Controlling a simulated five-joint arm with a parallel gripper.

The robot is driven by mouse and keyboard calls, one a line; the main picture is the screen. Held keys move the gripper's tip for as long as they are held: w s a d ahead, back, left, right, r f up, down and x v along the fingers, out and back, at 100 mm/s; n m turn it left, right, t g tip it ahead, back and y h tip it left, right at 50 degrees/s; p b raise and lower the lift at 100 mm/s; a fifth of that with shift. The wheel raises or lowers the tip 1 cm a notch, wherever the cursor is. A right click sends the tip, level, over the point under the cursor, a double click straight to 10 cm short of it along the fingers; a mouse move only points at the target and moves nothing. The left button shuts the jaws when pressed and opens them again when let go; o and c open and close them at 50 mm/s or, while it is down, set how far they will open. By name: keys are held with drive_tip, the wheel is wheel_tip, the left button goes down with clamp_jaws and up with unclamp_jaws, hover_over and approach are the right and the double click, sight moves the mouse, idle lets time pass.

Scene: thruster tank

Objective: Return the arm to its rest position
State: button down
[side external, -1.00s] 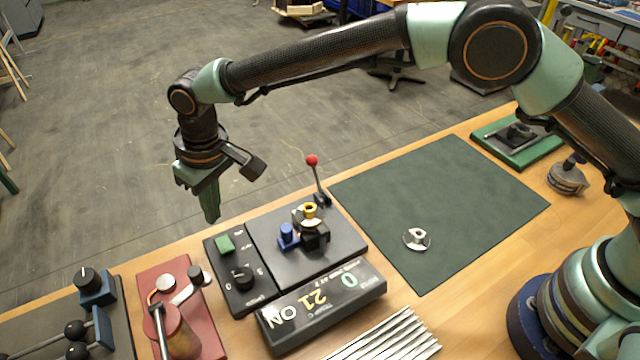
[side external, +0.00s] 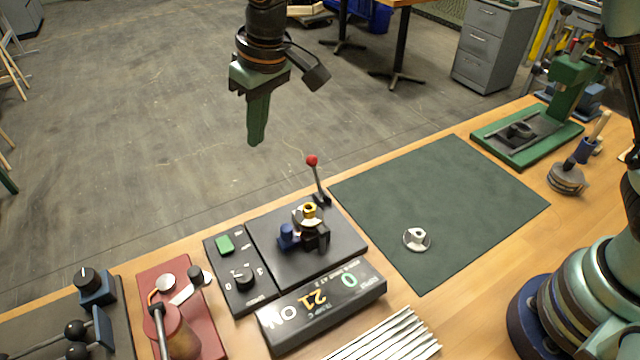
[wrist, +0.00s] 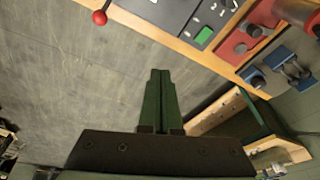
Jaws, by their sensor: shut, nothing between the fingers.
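My gripper (side external: 257,138) hangs pointing down at the top middle of the side external view, high above the bench's far edge. Its two green fingers are pressed together with nothing between them. In the wrist view its closed fingers (wrist: 160,72) point up over grey floor. The upper arm is out of the frame at the top. The thruster stand (side external: 310,225) has a yellow ring on top, a blue knob beside it and a red-ball lever (side external: 312,160) behind it. My gripper touches none of these.
A silver flanged part (side external: 417,239) lies on the dark green mat (side external: 470,190). A display box (side external: 325,305), a control panel with a green button (side external: 225,244), a red fixture (side external: 180,310) and a green press (side external: 530,135) stand on the bench. The space around my gripper is clear.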

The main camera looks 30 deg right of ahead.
drive_tip(key=s+d+r+m+t, duration=0.1)
drive_tip(key=s+d+r, duration=0.25)
drive_tip(key=d, duration=0.55)
drive_tip(key=s+d+r+m+t, duration=0.1)
drive_tip(key=s+d+r, duration=0.3)
drive_tip(key=d, duration=0.6)
drive_tip(key=s+d+f+m+t+h, duration=0.1)
drive_tip(key=s+d+m, duration=0.1)
drive_tip(key=s+d, duration=0.7)
drive_tip(key=shift+s+d+f+m, duration=0.2)
drive_tip(key=shift+d+f+m, duration=0.1)
drive_tip(key=shift+d, duration=0.25)
drive_tip(key=shift+r, duration=0.1)
